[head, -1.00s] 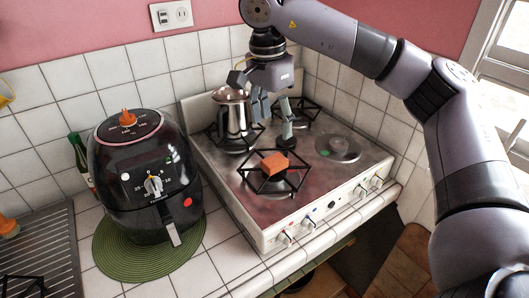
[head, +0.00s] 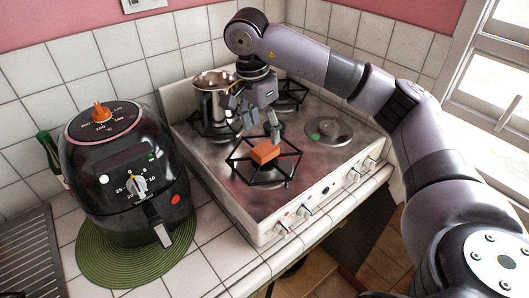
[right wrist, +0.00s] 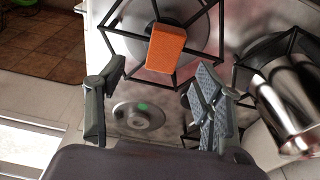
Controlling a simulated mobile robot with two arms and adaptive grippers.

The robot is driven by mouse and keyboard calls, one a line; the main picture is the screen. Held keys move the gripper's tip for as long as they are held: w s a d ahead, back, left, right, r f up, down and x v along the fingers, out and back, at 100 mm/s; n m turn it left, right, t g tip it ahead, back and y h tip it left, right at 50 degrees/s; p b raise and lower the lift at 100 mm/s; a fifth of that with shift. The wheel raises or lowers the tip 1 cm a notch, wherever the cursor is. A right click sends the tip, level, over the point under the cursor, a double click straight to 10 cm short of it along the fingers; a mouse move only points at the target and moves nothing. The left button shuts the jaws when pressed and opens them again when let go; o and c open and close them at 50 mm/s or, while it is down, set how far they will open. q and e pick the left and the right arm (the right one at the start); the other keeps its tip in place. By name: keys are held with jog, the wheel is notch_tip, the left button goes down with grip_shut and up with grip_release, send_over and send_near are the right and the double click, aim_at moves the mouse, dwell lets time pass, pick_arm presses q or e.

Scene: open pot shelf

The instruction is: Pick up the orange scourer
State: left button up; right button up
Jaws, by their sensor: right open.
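The orange scourer (head: 265,152) is a small block lying on the black grate of the front burner on the stove. In the right wrist view the scourer (right wrist: 166,48) shows at the top middle, beyond the fingertips. My right gripper (head: 260,124) is open and empty, just above and behind the scourer, apart from it. In the right wrist view the open fingers (right wrist: 150,85) stand either side of a gap with the scourer ahead of it. My left gripper is not in view.
A steel pot (head: 214,98) stands on the back left burner, close beside my right gripper. The white stove (head: 225,185) has knobs along its front. A black air fryer (head: 128,165) stands on a green mat (head: 105,262) at left. A bare hotplate (head: 328,132) lies right of the scourer.

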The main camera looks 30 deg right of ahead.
aim_at(265, 148)
jog(key=shift+s+d+f, duration=0.1)
jog(key=shift+f, duration=0.65)
jog(key=f, duration=0.1)
jog(key=f+p, duration=0.1)
jog(key=f, duration=0.1)
jog(key=w+f+p, duration=0.1)
jog(key=shift+d+f, duration=0.15)
jog(key=shift+d, duration=0.25)
jog(key=shift+d+f, duration=0.1)
jog(key=shift+f, duration=0.4)
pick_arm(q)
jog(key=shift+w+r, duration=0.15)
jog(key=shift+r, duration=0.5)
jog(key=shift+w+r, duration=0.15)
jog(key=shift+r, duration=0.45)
pick_arm(e)
jog(key=c, duration=0.9)
